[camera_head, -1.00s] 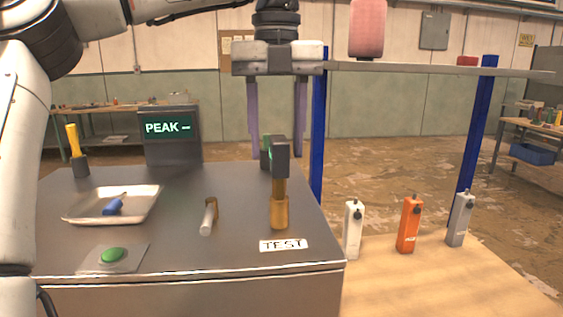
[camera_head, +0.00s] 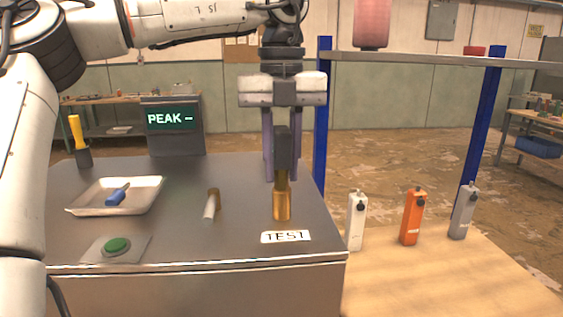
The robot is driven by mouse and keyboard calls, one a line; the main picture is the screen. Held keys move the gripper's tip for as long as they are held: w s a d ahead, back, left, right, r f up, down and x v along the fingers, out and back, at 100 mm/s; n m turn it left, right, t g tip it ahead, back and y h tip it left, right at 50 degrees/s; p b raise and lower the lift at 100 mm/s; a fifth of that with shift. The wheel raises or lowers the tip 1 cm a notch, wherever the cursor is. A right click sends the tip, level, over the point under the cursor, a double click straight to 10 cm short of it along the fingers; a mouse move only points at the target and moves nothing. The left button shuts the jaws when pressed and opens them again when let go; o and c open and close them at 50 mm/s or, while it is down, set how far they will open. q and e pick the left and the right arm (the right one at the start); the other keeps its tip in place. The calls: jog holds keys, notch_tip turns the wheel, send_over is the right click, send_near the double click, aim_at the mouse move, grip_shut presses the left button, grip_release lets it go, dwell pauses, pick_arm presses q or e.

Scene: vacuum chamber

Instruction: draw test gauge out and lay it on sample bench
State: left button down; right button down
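The test gauge (camera_head: 283,148) has a dark grey block head on a brass stem. It stands upright in a brass collar (camera_head: 282,206) behind the TEST label (camera_head: 286,237) on the metal bench top. My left gripper (camera_head: 282,178) points straight down over it, with one purple finger on each side of the head. The fingers are close in against the head and look shut on it. The sample bench is probably the pale wooden surface (camera_head: 430,285) at the lower right. My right gripper is not in view.
White (camera_head: 356,221), orange (camera_head: 412,218) and grey (camera_head: 463,212) handheld units stand along the wooden surface's back. The wood's front is clear.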

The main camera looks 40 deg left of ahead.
aim_at(281, 129)
pick_arm(q)
jog(key=shift+r, duration=4.05)
